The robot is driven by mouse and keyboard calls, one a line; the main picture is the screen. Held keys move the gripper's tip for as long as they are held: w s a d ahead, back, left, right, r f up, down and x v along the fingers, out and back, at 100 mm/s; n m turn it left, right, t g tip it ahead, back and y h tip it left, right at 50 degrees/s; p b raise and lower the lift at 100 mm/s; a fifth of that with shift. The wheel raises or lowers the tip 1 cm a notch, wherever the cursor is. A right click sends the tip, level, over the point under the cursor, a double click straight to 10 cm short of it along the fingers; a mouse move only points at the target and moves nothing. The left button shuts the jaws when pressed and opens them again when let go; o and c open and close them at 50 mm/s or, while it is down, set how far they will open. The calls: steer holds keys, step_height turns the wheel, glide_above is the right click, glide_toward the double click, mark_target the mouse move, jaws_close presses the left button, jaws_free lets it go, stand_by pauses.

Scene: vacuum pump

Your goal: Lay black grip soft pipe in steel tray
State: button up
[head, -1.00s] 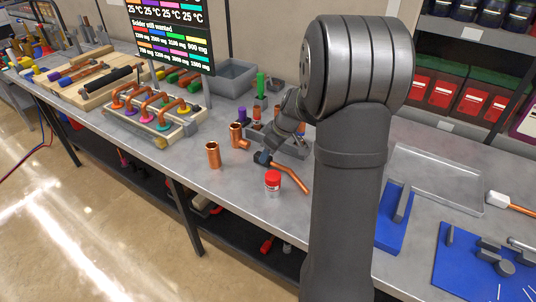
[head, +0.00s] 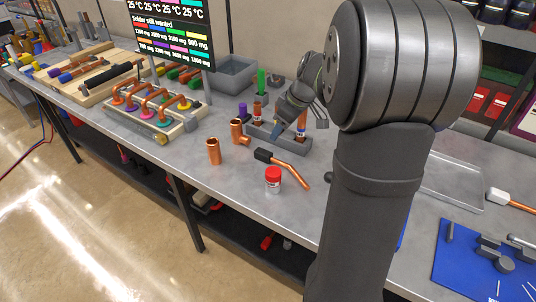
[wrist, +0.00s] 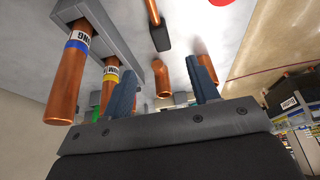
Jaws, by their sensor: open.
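The black grip soft pipe is a bent copper pipe (head: 290,172) with a black grip (head: 263,155) at its left end. It lies on the bench in front of the grey rack, and its gripped end also shows at the top of the wrist view (wrist: 160,38). The steel tray (head: 462,196) is a shallow clear-grey tray at the right, its left part hidden by my arm. My gripper (wrist: 160,66) is open, with nothing between its blue fingers. In the head view it is above the rack, behind the pipe and apart from it.
A rack (head: 262,133) holds copper pipes beneath my gripper. A red-capped jar (head: 273,180) stands just in front of the pipe. Copper fittings (head: 214,151) stand to its left. A blue mat with grey parts (head: 480,262) lies at front right.

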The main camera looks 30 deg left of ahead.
steer(key=shift+a, duration=0.1)
step_height(320, 180, up, 4)
steer(key=h, duration=0.5)
glide_above(267, 153)
steer(key=f, duration=1.1)
steer(key=shift+w+a+f, duration=0.1)
steer(key=shift+w+a, duration=0.15)
steer(key=shift+s+d+f, duration=0.1)
steer(key=shift+f, duration=1.3)
steer(key=shift+s+d+f, duration=0.1)
steer(key=shift+f, duration=1.3)
